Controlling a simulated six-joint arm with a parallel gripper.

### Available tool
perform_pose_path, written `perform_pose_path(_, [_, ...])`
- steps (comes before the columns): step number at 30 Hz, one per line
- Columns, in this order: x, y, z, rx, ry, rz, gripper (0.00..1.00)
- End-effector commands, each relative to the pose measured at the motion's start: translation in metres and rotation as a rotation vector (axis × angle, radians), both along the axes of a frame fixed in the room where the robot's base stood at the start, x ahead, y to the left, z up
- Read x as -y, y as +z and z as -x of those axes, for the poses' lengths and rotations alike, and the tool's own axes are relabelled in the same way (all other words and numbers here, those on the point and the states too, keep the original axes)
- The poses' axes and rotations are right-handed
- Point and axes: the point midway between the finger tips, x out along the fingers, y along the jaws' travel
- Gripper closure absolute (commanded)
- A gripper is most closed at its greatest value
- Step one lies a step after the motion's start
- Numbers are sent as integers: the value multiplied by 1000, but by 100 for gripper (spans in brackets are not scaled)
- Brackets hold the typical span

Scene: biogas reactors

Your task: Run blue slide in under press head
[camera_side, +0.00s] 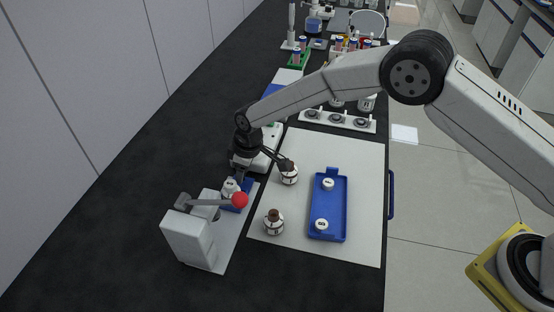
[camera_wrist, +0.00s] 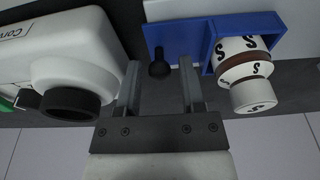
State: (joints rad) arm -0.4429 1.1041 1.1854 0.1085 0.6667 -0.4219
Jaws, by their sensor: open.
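The blue slide (camera_wrist: 213,24) shows in the wrist view as a flat plate with a square holder at its right. A bottle (camera_wrist: 245,73) with white S-marked bands and a brown ring sits in that holder. A black knob (camera_wrist: 159,66) projects from the slide's near edge. My gripper (camera_wrist: 158,80) is open, with one finger on each side of the knob; I cannot tell if they touch it. In the side view the slide (camera_side: 247,187) is partly hidden beside the white press (camera_side: 188,243), whose grey lever ends in a red ball (camera_side: 240,200). The press head is hard to make out.
A white instrument (camera_wrist: 75,62) stands close left of my fingers. On the pale mat (camera_side: 350,160) are two brown-capped bottles (camera_side: 273,222) (camera_side: 289,174) and a blue tray (camera_side: 329,205) holding two white-capped items. A row of round holders (camera_side: 337,120) stands behind.

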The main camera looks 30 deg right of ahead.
Motion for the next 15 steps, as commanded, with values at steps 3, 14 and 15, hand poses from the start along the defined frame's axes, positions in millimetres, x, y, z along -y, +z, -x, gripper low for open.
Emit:
perform_pose_path(3, [0, 0, 0, 1, 0, -1, 50])
perform_pose_path(14, [-3, 0, 3, 1, 1, -1, 50])
perform_pose_path(15, [-4, 0, 3, 1, 1, -1, 50])
